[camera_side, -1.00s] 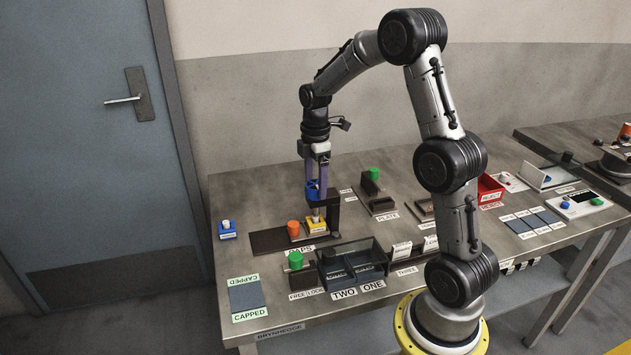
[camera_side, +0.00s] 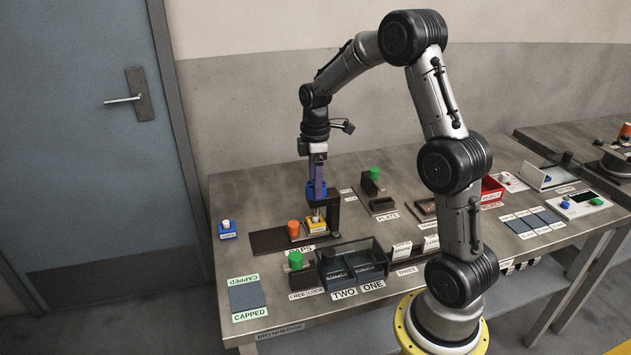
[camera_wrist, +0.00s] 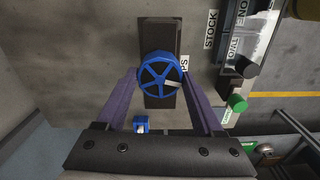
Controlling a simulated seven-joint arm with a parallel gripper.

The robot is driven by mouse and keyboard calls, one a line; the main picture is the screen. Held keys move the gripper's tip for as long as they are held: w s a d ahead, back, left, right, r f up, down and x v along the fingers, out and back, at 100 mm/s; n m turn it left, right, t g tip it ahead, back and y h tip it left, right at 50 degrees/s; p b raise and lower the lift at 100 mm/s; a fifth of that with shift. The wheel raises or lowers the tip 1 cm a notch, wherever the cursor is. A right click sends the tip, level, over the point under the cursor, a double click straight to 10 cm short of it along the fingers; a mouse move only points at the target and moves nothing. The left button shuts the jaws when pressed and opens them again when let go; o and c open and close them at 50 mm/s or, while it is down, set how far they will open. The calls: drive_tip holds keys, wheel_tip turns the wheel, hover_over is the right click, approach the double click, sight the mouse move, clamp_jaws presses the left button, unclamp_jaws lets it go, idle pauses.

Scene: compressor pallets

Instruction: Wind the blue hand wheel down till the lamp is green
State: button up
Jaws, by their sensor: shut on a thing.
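The blue hand wheel (camera_side: 316,193) tops a dark press frame on a long dark base plate (camera_side: 262,241). It also shows in the wrist view (camera_wrist: 153,72), with spokes and a pale bar. My gripper (camera_side: 317,182) points down, with its purple fingers on either side of the wheel's rim, shut on it. In the wrist view, the fingers (camera_wrist: 163,80) flank the wheel. Under the press sits a yellow block (camera_side: 316,226) with a small pale piece on top.
An orange cylinder (camera_side: 293,227) stands just left of the press. A green cylinder (camera_side: 295,260) and a dark divided bin (camera_side: 352,262) are in front; another green cylinder (camera_side: 374,173) is behind right.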

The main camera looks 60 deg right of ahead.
drive_tip(key=m, duration=0.7)
drive_tip(key=shift+r, duration=0.1)
drive_tip(key=m, duration=0.4)
drive_tip(key=shift+d+m, duration=0.1)
drive_tip(key=shift+m, duration=1.7)
drive_tip(key=o, duration=1.4)
